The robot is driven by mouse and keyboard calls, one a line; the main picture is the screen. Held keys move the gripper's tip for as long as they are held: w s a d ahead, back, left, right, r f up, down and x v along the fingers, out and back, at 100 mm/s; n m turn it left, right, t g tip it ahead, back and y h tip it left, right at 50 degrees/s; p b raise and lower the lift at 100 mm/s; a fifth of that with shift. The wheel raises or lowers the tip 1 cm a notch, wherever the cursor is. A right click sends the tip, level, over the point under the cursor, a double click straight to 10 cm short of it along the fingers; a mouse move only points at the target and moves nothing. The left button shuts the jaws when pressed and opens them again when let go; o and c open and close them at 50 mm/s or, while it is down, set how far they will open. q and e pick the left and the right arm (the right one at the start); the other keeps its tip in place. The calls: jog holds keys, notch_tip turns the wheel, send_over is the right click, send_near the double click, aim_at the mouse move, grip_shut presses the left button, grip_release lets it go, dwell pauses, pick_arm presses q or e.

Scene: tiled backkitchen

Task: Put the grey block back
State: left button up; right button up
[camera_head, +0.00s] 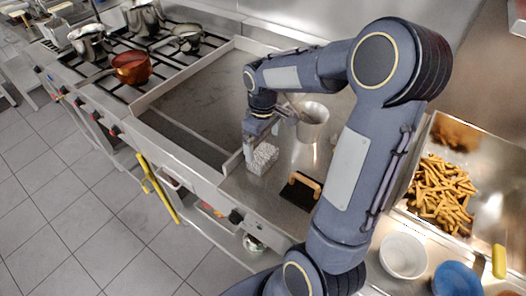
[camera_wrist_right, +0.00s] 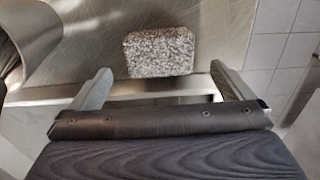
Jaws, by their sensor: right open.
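The grey block (camera_head: 262,157) is a speckled grey brick on the steel counter, near its front edge. In the right wrist view the block (camera_wrist_right: 160,52) lies beyond the fingertips, roughly centred between them. My right gripper (camera_head: 268,128) is just above and behind the block in the head view. It also shows in the right wrist view (camera_wrist_right: 160,84), with its two fingers wide apart and nothing between them. I cannot tell the exact gap to the block. My left gripper is not in view.
A steel pot (camera_head: 312,122) stands close behind the right gripper. A black-based press with a wooden handle (camera_head: 301,189) lies to the right of the block. A tray of fries (camera_head: 440,190), a white bowl (camera_head: 403,255) and a blue bowl (camera_head: 456,279) are further right. The griddle (camera_head: 200,100) at left is clear.

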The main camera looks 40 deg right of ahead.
jog(key=s+a+r+m+t+y, duration=0.2)
jog(key=s+a+r, duration=0.1)
jog(key=s+a, duration=0.3)
jog(key=s+a+r+m+t+y, duration=0.1)
jog(key=s+a+r+m+t, duration=0.2)
jog(key=s+a, duration=0.4)
jog(key=s+r, duration=0.1)
jog(key=s, duration=0.3)
jog(key=shift+a+r+t+y, duration=0.2)
jog(key=shift+a+t+y, duration=0.1)
jog(key=shift+y, duration=0.1)
